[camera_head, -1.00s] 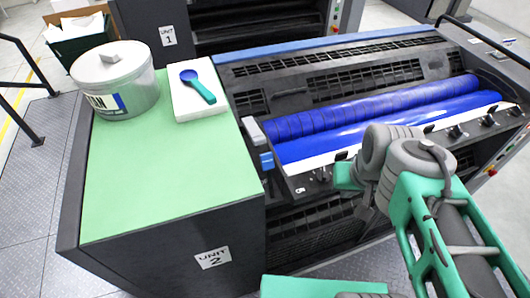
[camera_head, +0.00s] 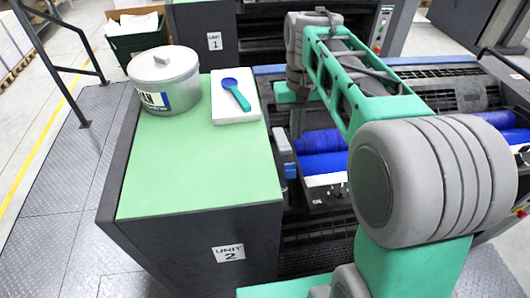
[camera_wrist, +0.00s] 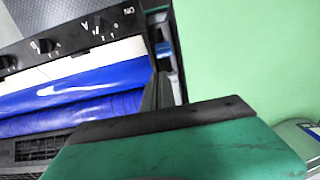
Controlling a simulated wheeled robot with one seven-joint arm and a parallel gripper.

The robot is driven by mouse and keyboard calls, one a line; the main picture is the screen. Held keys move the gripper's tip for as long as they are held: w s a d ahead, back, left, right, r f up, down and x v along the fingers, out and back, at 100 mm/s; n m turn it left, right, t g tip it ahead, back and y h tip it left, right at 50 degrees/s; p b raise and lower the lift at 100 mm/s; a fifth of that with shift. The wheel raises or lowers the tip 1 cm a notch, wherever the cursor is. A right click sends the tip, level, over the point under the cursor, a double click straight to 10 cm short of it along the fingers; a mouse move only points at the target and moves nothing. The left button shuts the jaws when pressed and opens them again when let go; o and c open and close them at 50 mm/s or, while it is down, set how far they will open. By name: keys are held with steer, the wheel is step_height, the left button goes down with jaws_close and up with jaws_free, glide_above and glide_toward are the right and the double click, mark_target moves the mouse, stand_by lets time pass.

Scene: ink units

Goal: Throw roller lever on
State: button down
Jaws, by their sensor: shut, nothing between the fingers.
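The ink unit's blue rollers (camera_head: 320,141) lie right of the green top, partly hidden by my arm. A pale handle-like piece (camera_head: 281,141) and a blue block (camera_head: 289,170) sit in the gap between them; I cannot tell for sure which is the roller lever. The blue block also shows in the wrist view (camera_wrist: 163,48). My gripper (camera_head: 297,122) is mostly hidden by my arm. In the wrist view its shut, empty fingers (camera_wrist: 157,92) point toward this gap, near the blue block; contact cannot be told. A black panel (camera_wrist: 70,36) carries dials and an ON mark.
A railing (camera_head: 80,60) stands at left.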

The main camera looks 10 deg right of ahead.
steer(key=shift+w+r, duration=0.1)
steer(key=shift+w, duration=0.1)
steer(key=shift+a, duration=0.1)
step_height(320, 180, down, 10)
steer(key=p, duration=0.1)
steer(key=shift+s+p, duration=0.2)
steer(key=shift+p, duration=0.15)
stand_by(0.3)
